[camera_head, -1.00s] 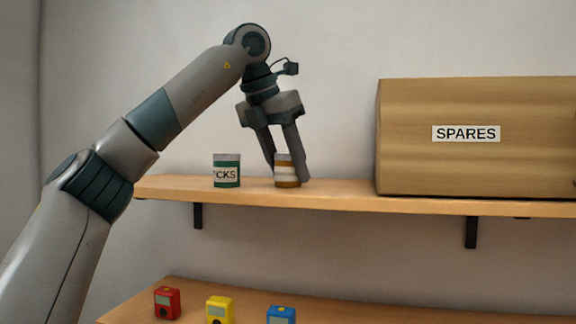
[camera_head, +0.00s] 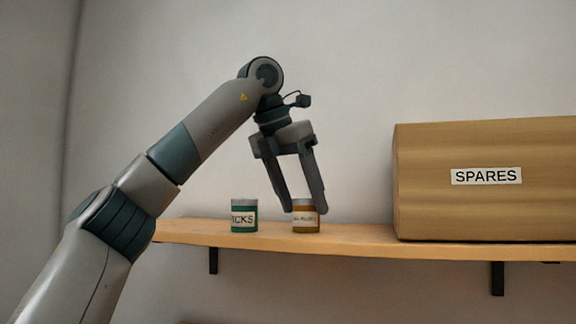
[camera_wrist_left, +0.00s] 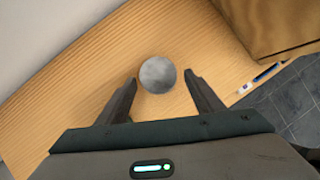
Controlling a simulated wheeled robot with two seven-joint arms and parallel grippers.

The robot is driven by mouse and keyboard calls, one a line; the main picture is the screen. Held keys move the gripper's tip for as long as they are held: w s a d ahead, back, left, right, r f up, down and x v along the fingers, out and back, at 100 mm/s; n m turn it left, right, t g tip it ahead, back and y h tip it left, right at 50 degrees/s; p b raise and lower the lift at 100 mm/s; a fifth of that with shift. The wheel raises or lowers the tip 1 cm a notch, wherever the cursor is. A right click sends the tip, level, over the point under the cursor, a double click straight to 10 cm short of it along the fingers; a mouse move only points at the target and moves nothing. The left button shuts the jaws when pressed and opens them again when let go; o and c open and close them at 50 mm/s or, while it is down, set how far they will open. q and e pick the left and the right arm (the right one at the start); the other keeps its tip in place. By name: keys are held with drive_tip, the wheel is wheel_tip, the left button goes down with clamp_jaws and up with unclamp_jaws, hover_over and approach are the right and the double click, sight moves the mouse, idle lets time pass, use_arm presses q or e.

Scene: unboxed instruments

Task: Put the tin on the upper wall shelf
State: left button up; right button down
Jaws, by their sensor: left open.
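An orange-brown tin (camera_head: 306,222) with a pale label and grey lid stands upright on the upper wall shelf (camera_head: 350,240). My left gripper (camera_head: 302,211) is open, pointing down, with its fingertips at about the height of the tin's lid. In the left wrist view the round grey lid (camera_wrist_left: 157,74) lies between the two spread fingertips, with a gap visible on each side. My right gripper is in neither view.
A green tin (camera_head: 244,217) marked "ICKS" stands to the left on the same shelf. A large brown box (camera_head: 490,210) labelled SPARES fills the shelf's right part. In the left wrist view a blue-and-white pen-like object (camera_wrist_left: 258,79) lies near a wooden edge.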

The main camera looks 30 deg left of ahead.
use_arm(q)
drive_tip(key=d+v, duration=0.1)
drive_tip(key=v, duration=0.8)
drive_tip(key=shift+a, duration=0.45)
